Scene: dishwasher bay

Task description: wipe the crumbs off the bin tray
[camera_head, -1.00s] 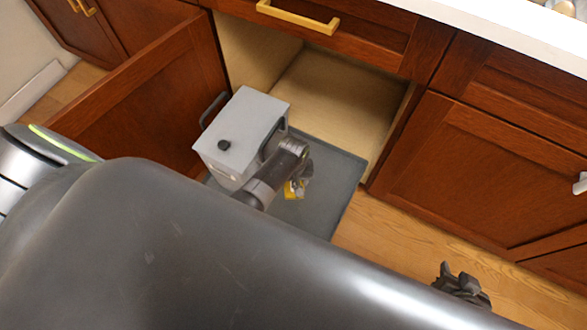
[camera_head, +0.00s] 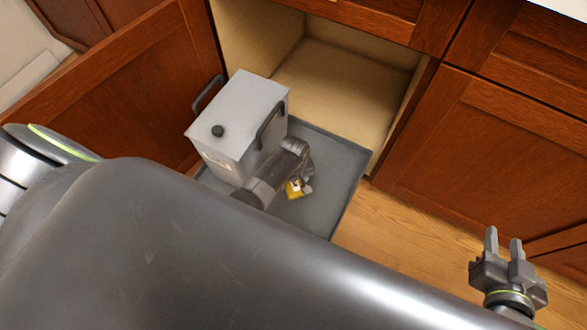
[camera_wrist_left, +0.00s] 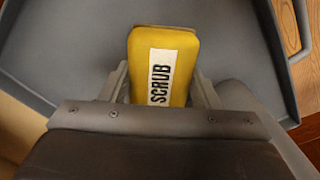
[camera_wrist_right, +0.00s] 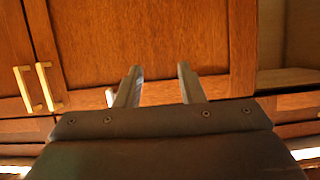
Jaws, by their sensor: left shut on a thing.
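The dark grey bin tray (camera_head: 338,165) is pulled out in front of the open cabinet. My left gripper (camera_head: 303,185) is low over the tray, shut on a yellow sponge (camera_head: 293,189). In the left wrist view the sponge (camera_wrist_left: 163,65) has a white label reading SCRUB and sits between the fingers, over the tray surface (camera_wrist_left: 70,60). I cannot tell whether the sponge touches the tray. No crumbs can be made out. My right gripper (camera_head: 504,243) is open and empty at the right, above the wooden floor, and its fingers also show in the right wrist view (camera_wrist_right: 158,88).
A grey lidded bin (camera_head: 240,115) with dark handles stands on the tray's left part, close to my left arm. An open cabinet door (camera_head: 120,90) is at the left. Closed cabinet doors (camera_head: 480,160) are at the right. The wooden floor (camera_head: 400,225) right of the tray is clear.

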